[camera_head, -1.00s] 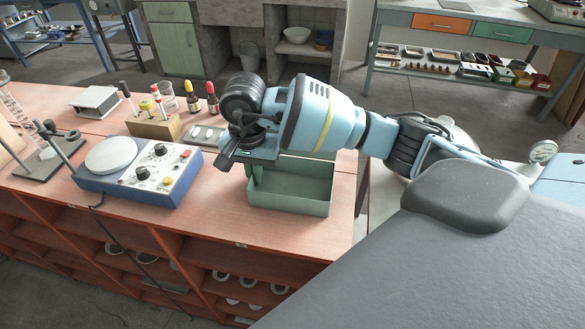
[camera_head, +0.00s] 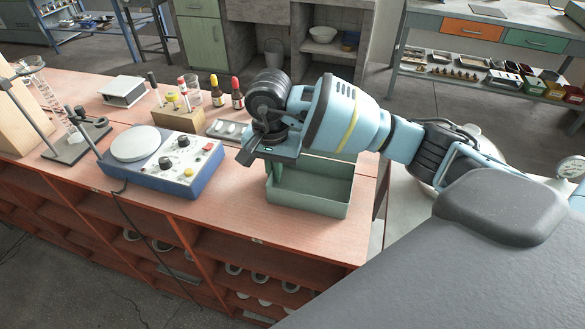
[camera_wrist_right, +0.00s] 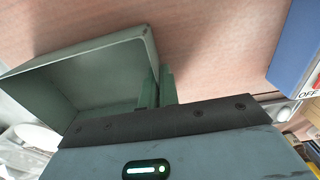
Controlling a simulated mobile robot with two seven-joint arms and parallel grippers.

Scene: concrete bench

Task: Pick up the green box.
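The green box (camera_head: 318,200) is an open, rectangular, pale green bin on the red-brown bench near its right end. In the right wrist view the box (camera_wrist_right: 95,75) shows at the left with its open side in view. My right gripper (camera_head: 275,174) is above the box's left wall, pointing down. In the wrist view its two green fingers (camera_wrist_right: 157,86) are close together, one on each side of that wall, and look shut on it. The box appears to rest on the bench. My left gripper is not in view.
A blue instrument with a round plate (camera_head: 150,165) stands left of the box. Behind are a wooden holder (camera_head: 178,119), dropper bottles (camera_head: 237,94) and a grey tray (camera_head: 226,130). The bench's right edge is close to the box; bare bench lies in front.

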